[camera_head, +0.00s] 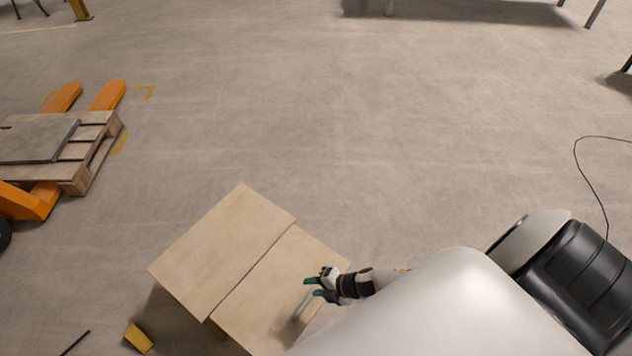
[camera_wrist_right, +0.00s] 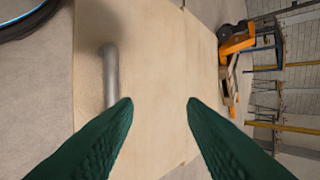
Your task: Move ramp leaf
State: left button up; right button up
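The ramp leaf seems to be one of two pale wooden panels lying side by side; I cannot tell for sure which. The near panel (camera_head: 262,299) carries a grey metal handle (camera_head: 297,318), and the far panel (camera_head: 222,240) lies beyond a thin seam. My right gripper (camera_head: 308,288) is over the near panel, close to the handle. In the right wrist view its green fingers (camera_wrist_right: 160,103) are wide apart with nothing between them. The handle (camera_wrist_right: 111,75) stands left of the gap there, beside the left fingertip. My left gripper is not in view.
A wooden pallet (camera_head: 95,160) with a grey slab (camera_head: 38,140) sits on an orange pallet jack (camera_head: 30,203) at left. A yellow block (camera_head: 138,338) lies near the panels' lower left corner. A cable (camera_head: 590,183) lies at right. The middle floor is clear.

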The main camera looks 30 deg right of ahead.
jog(key=p+v, duration=0.3)
jog(key=v, duration=0.9)
